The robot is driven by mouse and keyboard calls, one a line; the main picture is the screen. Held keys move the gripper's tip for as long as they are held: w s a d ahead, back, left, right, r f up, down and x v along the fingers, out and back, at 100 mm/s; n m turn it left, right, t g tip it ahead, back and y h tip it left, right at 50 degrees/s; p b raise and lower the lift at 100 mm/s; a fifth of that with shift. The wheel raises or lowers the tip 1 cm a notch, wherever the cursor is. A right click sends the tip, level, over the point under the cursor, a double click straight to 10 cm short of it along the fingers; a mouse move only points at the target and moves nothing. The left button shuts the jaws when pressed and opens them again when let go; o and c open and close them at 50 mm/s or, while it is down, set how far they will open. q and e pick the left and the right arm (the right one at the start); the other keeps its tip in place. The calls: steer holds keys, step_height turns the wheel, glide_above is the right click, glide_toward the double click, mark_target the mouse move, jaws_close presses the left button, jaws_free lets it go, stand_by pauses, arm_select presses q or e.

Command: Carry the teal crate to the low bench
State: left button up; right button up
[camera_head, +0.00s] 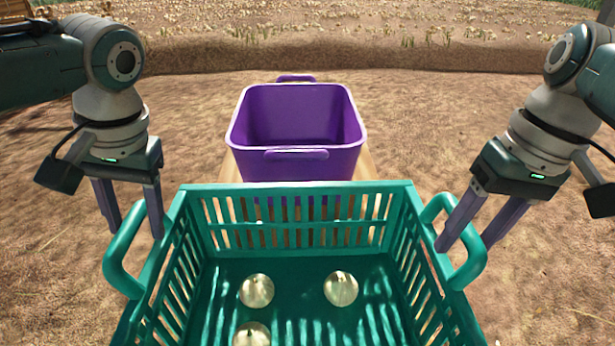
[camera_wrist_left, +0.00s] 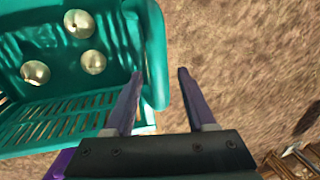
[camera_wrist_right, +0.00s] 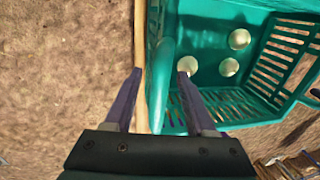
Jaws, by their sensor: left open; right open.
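The teal crate (camera_head: 300,190) stands upright low in the head view, with three pale onions (camera_head: 341,288) on its floor. It has a loop handle on each side, left (camera_head: 116,256) and right (camera_head: 474,262). My left gripper (camera_head: 135,228) is open at the left handle. In the left wrist view its fingers (camera_wrist_left: 160,73) lie either side of that handle (camera_wrist_left: 156,60). My right gripper (camera_head: 466,243) is open at the right handle. In the right wrist view its fingers (camera_wrist_right: 160,73) lie either side of the handle (camera_wrist_right: 160,62). I cannot tell whether the fingers touch. No low bench is clearly identifiable.
A purple tub (camera_head: 297,165) stands just beyond the crate, on a wooden surface (camera_head: 231,168) that is mostly hidden. Bare brown soil (camera_head: 440,120) lies open on both sides. A low earth ridge (camera_head: 330,55) crosses behind. A wooden object (camera_wrist_left: 292,160) shows in the left wrist view's corner.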

steer(key=shift+r, duration=0.1)
arm_select(q)
step_height(320, 180, up, 12)
steer(key=d, duration=0.2)
steer(key=shift+d, duration=0.15)
arm_select(e)
step_height(320, 180, up, 12)
steer(key=d, duration=0.2)
steer(key=shift+w+d+f, duration=0.15)
steer(key=shift+f, duration=0.05)
arm_select(q)
steer(key=shift+w+f, duration=0.1)
